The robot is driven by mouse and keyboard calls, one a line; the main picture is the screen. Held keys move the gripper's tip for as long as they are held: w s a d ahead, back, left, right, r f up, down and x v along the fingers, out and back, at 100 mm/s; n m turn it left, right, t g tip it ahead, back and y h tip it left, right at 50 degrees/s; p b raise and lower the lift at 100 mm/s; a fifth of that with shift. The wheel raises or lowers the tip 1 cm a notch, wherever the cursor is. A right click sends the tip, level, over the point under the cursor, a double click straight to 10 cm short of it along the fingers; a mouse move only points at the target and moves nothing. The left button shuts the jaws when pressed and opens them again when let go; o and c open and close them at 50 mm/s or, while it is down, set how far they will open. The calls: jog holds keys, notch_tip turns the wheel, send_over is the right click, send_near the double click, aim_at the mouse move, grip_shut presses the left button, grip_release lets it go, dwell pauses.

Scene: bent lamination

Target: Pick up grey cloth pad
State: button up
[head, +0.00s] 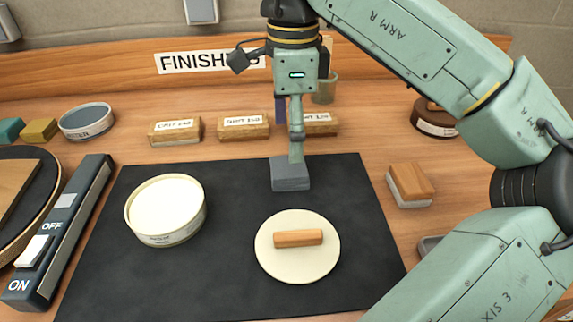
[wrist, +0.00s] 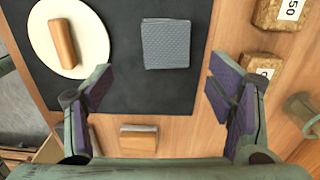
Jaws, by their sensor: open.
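The grey cloth pad (head: 291,174) is a small, blocky grey pad on the black mat (head: 230,270), near the mat's back edge. I cannot tell whether a finger touches the pad.
A round cream disc (head: 297,266) with a wooden block (head: 298,238) lies in front of the pad. A round tin (head: 166,210) stands left on the mat. Labelled blocks (head: 244,126) line the back. A wood-topped brush (head: 411,184) is at right. Mat around the pad is clear.

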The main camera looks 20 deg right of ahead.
aim_at(289, 167)
jog(key=shift+f, duration=0.95)
jog(key=shift+w+f+p, duration=0.2)
jog(key=shift+f+p, duration=0.3)
jog(key=shift+f, duration=0.9)
jog(key=shift+w+f+p, duration=0.2)
jog(key=shift+f+p, duration=0.25)
jog(key=shift+f, duration=0.9)
jog(key=shift+c, duration=0.2)
jog(key=c, duration=1)
jog(key=shift+c, duration=0.2)
jog(key=shift+r, duration=0.15)
